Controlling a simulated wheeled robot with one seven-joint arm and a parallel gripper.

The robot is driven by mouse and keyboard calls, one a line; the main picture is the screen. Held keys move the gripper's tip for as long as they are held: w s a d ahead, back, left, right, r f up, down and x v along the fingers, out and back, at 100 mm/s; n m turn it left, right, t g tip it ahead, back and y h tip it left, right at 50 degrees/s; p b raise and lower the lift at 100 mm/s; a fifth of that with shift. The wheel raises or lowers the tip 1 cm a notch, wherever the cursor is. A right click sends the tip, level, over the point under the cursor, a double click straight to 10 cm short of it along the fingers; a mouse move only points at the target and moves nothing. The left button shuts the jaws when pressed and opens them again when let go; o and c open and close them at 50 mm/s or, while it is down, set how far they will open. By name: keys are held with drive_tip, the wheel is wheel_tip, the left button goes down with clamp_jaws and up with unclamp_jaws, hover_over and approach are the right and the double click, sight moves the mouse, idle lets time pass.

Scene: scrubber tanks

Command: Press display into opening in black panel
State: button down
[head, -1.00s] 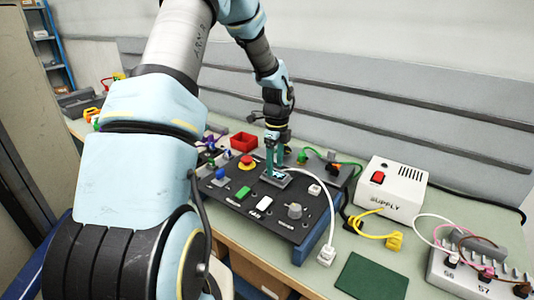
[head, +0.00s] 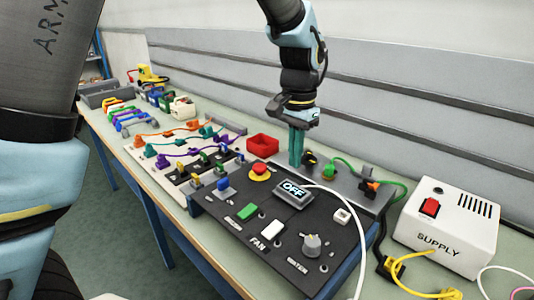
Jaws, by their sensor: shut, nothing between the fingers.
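The display (head: 294,192) is a small grey module with a lit screen reading "OFF". It sits at the back middle of the black panel (head: 222,219), slightly tilted. I cannot tell how deep it sits in the opening, which it hides. My gripper (head: 296,165) points down with its teal fingers together and empty. It is behind and above the display, apart from it.
A white cable (head: 352,217) runs across the right side. A red bin (head: 262,146) and white supply box (head: 446,228) stand nearby.

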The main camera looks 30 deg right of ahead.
sight(292, 190)
drive_tip(key=shift+f+b, duration=0.4)
drive_tip(key=shift+f, duration=0.05)
wheel_tip(292, 190, down, 6)
drive_tip(key=b, duration=0.4)
drive_tip(key=shift+r+b, duration=0.2)
drive_tip(key=shift+b, duration=0.15)
drive_tip(key=shift+f, duration=0.1)
drive_tip(key=shift+f+b, duration=0.3)
drive_tip(key=shift+f, duration=0.1)
drive_tip(key=shift+f, duration=0.1)
wheel_tip(292, 190, up, 5)
drive_tip(key=p, duration=0.4)
drive_tip(key=shift+a, duration=0.1)
